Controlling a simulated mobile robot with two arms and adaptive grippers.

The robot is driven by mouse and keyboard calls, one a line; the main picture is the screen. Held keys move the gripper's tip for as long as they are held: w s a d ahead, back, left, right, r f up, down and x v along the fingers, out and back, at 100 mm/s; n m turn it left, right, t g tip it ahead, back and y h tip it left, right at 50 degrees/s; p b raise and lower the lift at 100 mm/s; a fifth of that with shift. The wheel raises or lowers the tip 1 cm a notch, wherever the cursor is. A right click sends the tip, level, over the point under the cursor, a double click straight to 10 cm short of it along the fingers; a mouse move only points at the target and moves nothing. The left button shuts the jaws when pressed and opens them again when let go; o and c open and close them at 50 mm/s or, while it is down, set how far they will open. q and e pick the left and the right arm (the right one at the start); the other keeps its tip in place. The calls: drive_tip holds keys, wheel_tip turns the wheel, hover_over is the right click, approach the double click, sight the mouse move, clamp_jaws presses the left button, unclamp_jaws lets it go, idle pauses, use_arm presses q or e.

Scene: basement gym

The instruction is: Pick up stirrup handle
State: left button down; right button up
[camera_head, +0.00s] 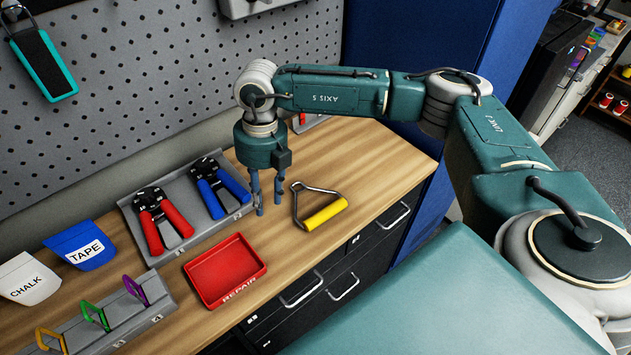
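The stirrup handle (325,213) has a yellow grip and a thin dark metal frame. It lies on the wooden bench top (370,160) near its front edge, with the frame toward the left. My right gripper (268,207) points down just left of the handle's frame. Its two fingers are apart with nothing between them. It appears to be above the bench, apart from the handle; its exact height is hard to tell. My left gripper is not in view.
A red tray (239,291) marked REPAIR is left of the handle. A grey holder (181,190) carries red pliers (160,219) and blue pliers (220,188). A rack (117,311) holds coloured clips. Pegboard rises behind; a blue cabinet (407,40) stands right. Bench right of the handle is clear.

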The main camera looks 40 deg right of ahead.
drive_tip(key=w+d+r+m+h, duration=0.1)
drive_tip(key=d+r+h, duration=0.1)
drive_tip(key=d, duration=0.4)
drive_tip(key=p, duration=0.2)
hover_over(297, 207)
drive_tip(key=f, duration=0.4)
drive_tip(key=shift+w+a+f, duration=0.35)
drive_tip(key=shift+f, duration=0.35)
drive_tip(key=f+p, duration=0.2)
drive_tip(key=f, duration=0.1)
drive_tip(key=f+p, duration=0.1)
drive_tip(key=shift+s+d+f, duration=0.25)
drive_tip(key=shift+s+f, duration=0.05)
drive_tip(key=shift+s, duration=0.05)
drive_tip(key=shift+f, duration=0.4)
clamp_jaws()
